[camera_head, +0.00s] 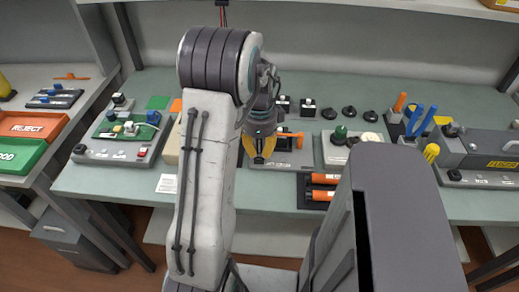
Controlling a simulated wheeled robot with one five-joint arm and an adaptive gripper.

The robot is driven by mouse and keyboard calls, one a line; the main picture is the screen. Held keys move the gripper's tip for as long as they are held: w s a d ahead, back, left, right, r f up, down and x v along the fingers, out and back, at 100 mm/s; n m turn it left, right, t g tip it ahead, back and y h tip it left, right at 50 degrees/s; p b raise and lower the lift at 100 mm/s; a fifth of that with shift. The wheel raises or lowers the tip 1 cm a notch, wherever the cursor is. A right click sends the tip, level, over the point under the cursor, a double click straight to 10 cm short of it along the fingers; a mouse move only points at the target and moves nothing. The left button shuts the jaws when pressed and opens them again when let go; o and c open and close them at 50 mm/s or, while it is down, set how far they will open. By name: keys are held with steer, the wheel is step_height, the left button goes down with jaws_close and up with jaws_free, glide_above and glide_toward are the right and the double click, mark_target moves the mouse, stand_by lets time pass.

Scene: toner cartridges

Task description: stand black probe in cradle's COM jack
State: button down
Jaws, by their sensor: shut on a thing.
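My gripper (262,151) hangs over the middle of the green bench, its yellow fingers pointing down. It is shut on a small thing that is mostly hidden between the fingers. I cannot tell from this view whether it is the black probe. Behind and below the gripper is a grey base (296,162) with an orange lever-like part (292,135). I cannot make out which fixture is the cradle, and no COM jack can be read. My arm hides part of the bench to the left of the gripper.
A circuit-board fixture (122,148) stands at left, with red REJECT (32,125) and green bins (20,155) beyond. A white fixture (352,149), a tool holder (405,130) and a grey machine (485,148) stand at right.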

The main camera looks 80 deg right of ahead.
steer(key=shift+f, duration=0.15)
stand_by(0.5)
steer(key=c, duration=1.1)
jaws_free()
step_height(320, 180, up, 12)
steer(key=shift+d, duration=0.15)
